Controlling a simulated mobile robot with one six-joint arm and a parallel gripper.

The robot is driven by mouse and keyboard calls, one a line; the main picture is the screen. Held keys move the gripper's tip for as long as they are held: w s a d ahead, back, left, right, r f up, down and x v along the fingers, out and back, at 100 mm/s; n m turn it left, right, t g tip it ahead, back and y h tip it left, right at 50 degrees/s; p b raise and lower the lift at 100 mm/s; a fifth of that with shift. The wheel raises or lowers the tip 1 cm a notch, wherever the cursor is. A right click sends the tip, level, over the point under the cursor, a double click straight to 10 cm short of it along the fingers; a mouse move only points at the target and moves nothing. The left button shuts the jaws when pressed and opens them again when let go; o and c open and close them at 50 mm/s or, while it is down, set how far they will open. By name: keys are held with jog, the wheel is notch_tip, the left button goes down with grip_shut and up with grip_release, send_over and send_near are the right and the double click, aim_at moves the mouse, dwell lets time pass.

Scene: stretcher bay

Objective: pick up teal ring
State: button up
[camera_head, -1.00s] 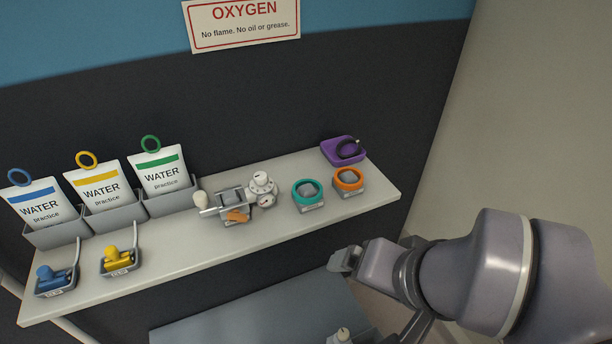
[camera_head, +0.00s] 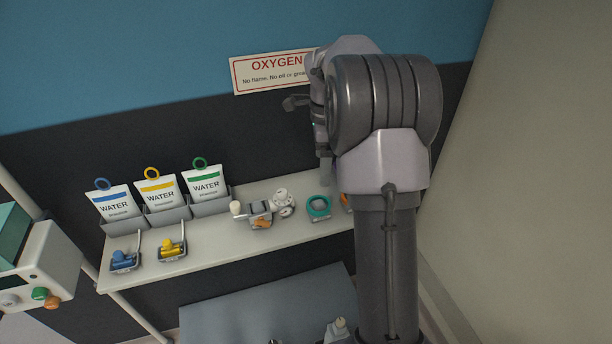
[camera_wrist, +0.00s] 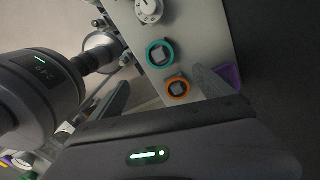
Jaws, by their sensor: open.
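The teal ring (camera_head: 309,208) sits around a grey block on a small stand, towards the right of the light shelf. It also shows in the wrist view (camera_wrist: 171,55), at upper centre, with its grey core inside. My gripper (camera_wrist: 160,82) is open and empty. Its two fingers show in the wrist view on either side of the orange ring (camera_wrist: 168,90), with the teal ring just above that in the picture. The gripper is apart from both rings. In the head view my arm hides part of the gripper and most of the orange ring.
A white-knobbed valve (camera_head: 282,204) stands left of the teal ring on the shelf (camera_head: 210,249). Water pouches (camera_head: 159,194) and blue and yellow fittings (camera_head: 172,248) are further left. A purple tray (camera_wrist: 231,76) lies beyond the orange ring. A dark wall stands behind.

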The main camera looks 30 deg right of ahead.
aim_at(320, 203)
notch_tip(320, 203, down, 14)
jog(key=shift+w+f+b, duration=0.1)
jog(key=shift+f+b, duration=0.1)
jog(key=shift+b, duration=1)
jog(key=shift+c, duration=0.2)
jog(key=c, duration=1.8)
jog(key=shift+c, duration=0.2)
jog(key=shift+r, duration=0.2)
